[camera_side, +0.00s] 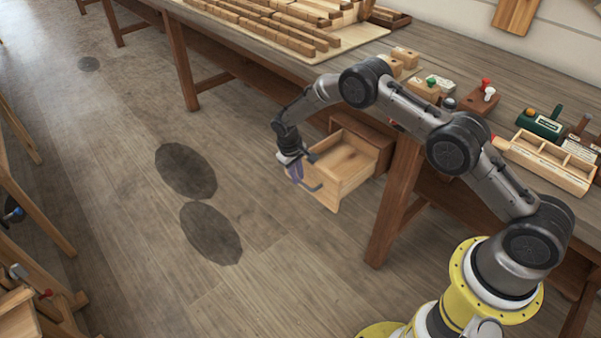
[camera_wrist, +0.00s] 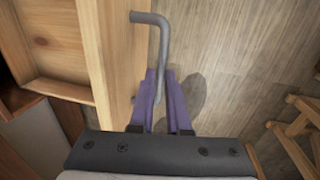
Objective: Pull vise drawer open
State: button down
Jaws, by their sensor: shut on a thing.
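The wooden drawer (camera_side: 345,167) hangs under the bench and stands open, pulled out of its darker wooden housing (camera_side: 372,134). In the side view its inside shows and looks empty. A grey bar handle (camera_wrist: 162,45) is on the drawer's front. My gripper (camera_side: 297,172) is at the drawer front, with its purple fingers pointing down. In the wrist view my gripper (camera_wrist: 160,92) is shut on the handle, which runs between the two fingers. The drawer's wall (camera_wrist: 92,45) shows left of the handle.
The workbench (camera_side: 455,85) above carries wooden strips (camera_side: 270,25), small blocks and tools, and a divided wooden tray (camera_side: 548,160). A bench leg (camera_side: 397,200) stands right of the drawer. The floor in front of the drawer is clear, with dark round patches.

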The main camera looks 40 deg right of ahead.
jog(key=c, duration=0.9)
grip_release()
jog(key=shift+r, duration=0.15)
jog(key=r, duration=0.4)
jog(key=a+r, duration=0.1)
jog(key=r, duration=0.4)
jog(key=a+r, duration=0.1)
jog(key=r, duration=0.3)
jog(key=shift+a+r, duration=0.2)
jog(key=shift+a, duration=0.05)
